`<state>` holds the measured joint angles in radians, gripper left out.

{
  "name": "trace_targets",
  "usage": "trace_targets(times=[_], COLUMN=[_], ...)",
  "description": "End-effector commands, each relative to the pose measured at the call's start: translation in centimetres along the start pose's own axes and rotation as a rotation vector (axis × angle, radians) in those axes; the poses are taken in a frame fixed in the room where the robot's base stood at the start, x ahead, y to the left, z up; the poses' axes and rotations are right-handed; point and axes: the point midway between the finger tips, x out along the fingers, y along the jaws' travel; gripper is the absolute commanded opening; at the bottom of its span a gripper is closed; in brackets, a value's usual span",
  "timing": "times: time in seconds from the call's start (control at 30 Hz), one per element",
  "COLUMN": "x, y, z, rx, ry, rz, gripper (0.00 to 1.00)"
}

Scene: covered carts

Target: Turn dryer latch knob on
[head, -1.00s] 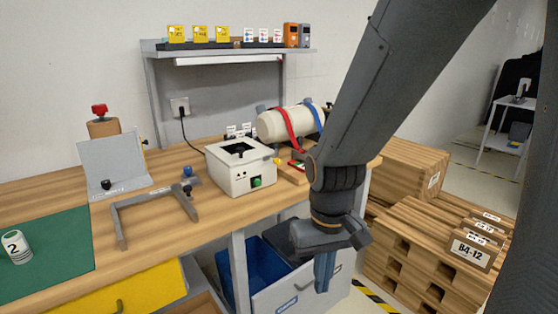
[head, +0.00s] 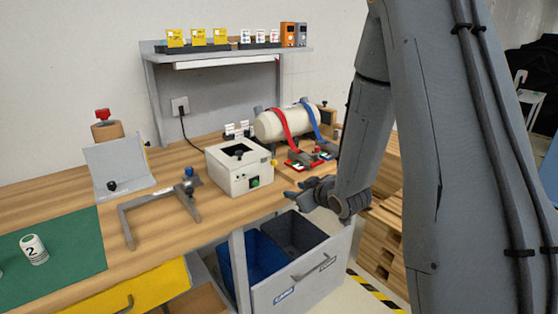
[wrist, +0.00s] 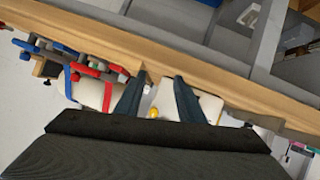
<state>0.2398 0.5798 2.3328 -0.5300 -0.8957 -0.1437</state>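The dryer looks to be the white box (head: 226,178) on the wooden bench. It has a black knob (head: 239,152) on its top, a green round knob (head: 254,182) on its front and a small yellow knob (head: 274,161) on its right side. Which one is the latch knob is not marked legibly. My gripper (head: 295,190) is at the bench's front edge, right of the box and apart from it. In the wrist view its two fingers (wrist: 157,92) are spread with nothing held. A yellow knob (wrist: 153,113) shows between them, partly hidden by the gripper body.
A white cylinder (head: 272,127) with red and blue straps lies behind, with red and blue clamps (head: 308,158) before it. A grey frame (head: 133,224) stands left of the box. Below are bins in a grey drawer (head: 300,285) and an open yellow drawer (head: 145,290).

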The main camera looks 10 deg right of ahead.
Motion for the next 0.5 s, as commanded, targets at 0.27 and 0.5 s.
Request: trace_targets(times=[0.27, 0.5], x=[-0.8, -1.8], y=[0.5, 0.5], z=[-3.9, -5.2], rx=[-0.034, -0.034], ry=[0.371, 0.502], rz=[-0.045, -0.056], gripper=[0.35, 0.35])
